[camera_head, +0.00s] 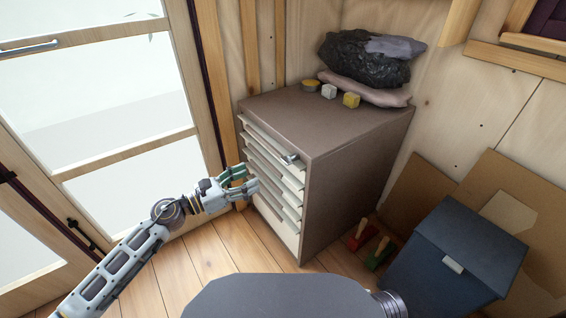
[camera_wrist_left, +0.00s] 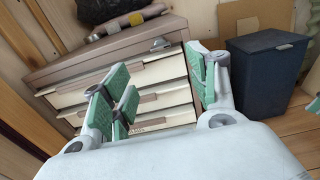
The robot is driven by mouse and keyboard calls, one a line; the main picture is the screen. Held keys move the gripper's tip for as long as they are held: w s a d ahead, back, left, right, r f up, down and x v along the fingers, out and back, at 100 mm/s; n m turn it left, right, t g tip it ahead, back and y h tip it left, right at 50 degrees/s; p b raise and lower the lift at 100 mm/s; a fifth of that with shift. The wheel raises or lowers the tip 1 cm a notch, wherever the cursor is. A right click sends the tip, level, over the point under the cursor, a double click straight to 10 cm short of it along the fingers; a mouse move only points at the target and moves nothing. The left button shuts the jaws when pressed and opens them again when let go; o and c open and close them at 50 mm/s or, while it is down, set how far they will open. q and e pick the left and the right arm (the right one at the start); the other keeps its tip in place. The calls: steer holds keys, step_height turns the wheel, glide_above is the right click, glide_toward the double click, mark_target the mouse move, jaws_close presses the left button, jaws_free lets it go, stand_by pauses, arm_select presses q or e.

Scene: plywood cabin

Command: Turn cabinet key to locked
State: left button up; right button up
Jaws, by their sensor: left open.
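The cabinet (camera_head: 355,155) is a brown-grey drawer unit with several cream drawer fronts. A small grey metal key or lock piece (camera_head: 290,158) sticks out at the top right of its front. It also shows in the left wrist view (camera_wrist_left: 160,44), near the top drawer's upper edge; its exact turn is too small to tell. My left gripper (camera_head: 246,179) is open and empty in front of the drawers, left of and below the key. In the left wrist view its green-padded fingers (camera_wrist_left: 160,88) stand wide apart, with drawer fronts between them. My right gripper is out of view.
Dark and pale bags (camera_head: 365,60) and small blocks (camera_head: 351,100) lie on the cabinet top. A blue lidded bin (camera_head: 455,260) and red and green items (camera_head: 362,235) stand right of it. A glazed door (camera_head: 100,90) is at left. Wooden floor (camera_head: 195,262) is clear in front.

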mark_target(284, 161)
arm_select(q)
steer(key=shift+w+d, duration=0.1)
steer(key=shift+x, duration=6.75)
steer(key=shift+c, duration=0.4)
steer(key=c, duration=0.9)
